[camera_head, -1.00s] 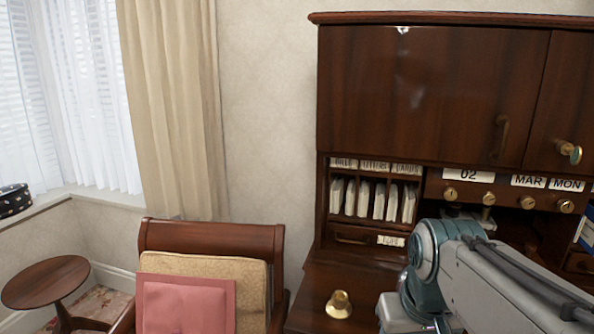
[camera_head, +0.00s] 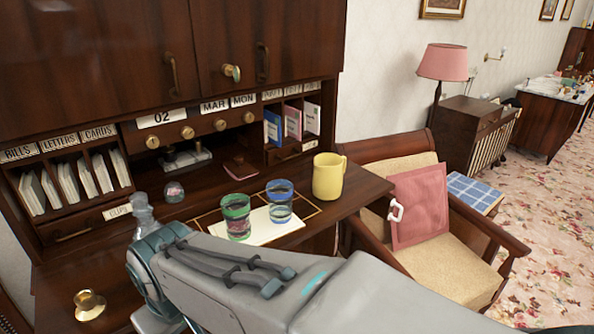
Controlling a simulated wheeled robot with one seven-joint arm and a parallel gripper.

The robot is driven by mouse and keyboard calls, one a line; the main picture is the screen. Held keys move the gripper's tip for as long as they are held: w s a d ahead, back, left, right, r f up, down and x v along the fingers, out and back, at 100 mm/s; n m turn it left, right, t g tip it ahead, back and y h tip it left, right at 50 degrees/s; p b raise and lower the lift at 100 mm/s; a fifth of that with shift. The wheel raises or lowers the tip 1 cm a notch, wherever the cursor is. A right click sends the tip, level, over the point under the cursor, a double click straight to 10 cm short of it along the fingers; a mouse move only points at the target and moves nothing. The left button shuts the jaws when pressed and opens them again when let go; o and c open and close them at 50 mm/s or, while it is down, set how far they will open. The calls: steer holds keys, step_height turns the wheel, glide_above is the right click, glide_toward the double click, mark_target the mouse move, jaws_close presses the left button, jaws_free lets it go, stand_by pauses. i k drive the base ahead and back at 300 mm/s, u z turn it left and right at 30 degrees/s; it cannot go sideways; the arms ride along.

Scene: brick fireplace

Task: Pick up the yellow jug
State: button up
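The yellow jug (camera_head: 328,177) stands upright near the right end of the wooden desk top, with its handle on the right side. It is fully in view, and nothing touches it. My arm reaches across the lower middle of the head view, in front of the desk and nearer than the jug. My gripper's fingers are not visible in this view.
Green (camera_head: 236,216) and blue (camera_head: 279,201) patterned glasses stand left of the jug by a white paper. A brass piece (camera_head: 89,304) sits at the desk's front left. A chair with a pink cushion (camera_head: 419,206) stands right of the desk. Cabinet doors (camera_head: 255,45) overhang the desk.

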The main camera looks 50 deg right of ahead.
mark_target(329, 168)
steer(key=z, duration=1.85)
